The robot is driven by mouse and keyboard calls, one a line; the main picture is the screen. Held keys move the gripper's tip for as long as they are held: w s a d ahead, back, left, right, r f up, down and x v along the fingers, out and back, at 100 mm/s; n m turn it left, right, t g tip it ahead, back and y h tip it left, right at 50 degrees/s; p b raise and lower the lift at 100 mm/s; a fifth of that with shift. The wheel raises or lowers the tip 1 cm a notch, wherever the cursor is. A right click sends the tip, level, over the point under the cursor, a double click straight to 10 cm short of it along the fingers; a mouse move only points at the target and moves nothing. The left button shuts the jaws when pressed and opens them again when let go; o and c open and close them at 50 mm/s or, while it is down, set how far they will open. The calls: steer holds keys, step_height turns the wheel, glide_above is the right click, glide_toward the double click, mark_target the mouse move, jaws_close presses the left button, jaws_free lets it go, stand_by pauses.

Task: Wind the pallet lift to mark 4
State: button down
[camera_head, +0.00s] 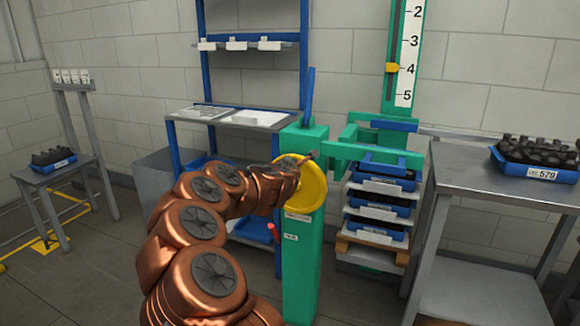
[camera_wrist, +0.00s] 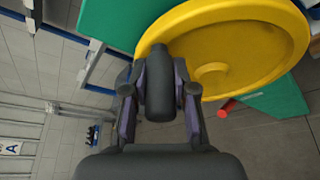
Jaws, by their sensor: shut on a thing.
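The yellow handwheel (camera_head: 314,192) is on a green post (camera_head: 300,262) in the head view. It fills the top of the wrist view (camera_wrist: 255,35). My gripper (camera_wrist: 160,90) is shut on the wheel's dark handle (camera_wrist: 159,88), near the rim. In the head view my arm covers part of the wheel and the grip is hard to see. The lift's green mast (camera_head: 387,50) carries a white scale (camera_head: 407,55) showing marks 2 to 5. The yellow pointer (camera_head: 392,68) is level with mark 4. Green lift arms (camera_head: 372,152) are at the stacked blue trays (camera_head: 380,198).
A red knob (camera_wrist: 228,107) sticks out below the wheel. A grey table (camera_head: 500,190) with a blue crate of dark bottles (camera_head: 535,170) stands at right. A blue rack (camera_head: 240,120) is behind, and a small table with another crate (camera_head: 53,160) at left.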

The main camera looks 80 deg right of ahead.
steer(key=shift+w+r, duration=0.15)
steer(key=c, duration=0.9)
jaws_free()
steer(key=v, duration=1.2)
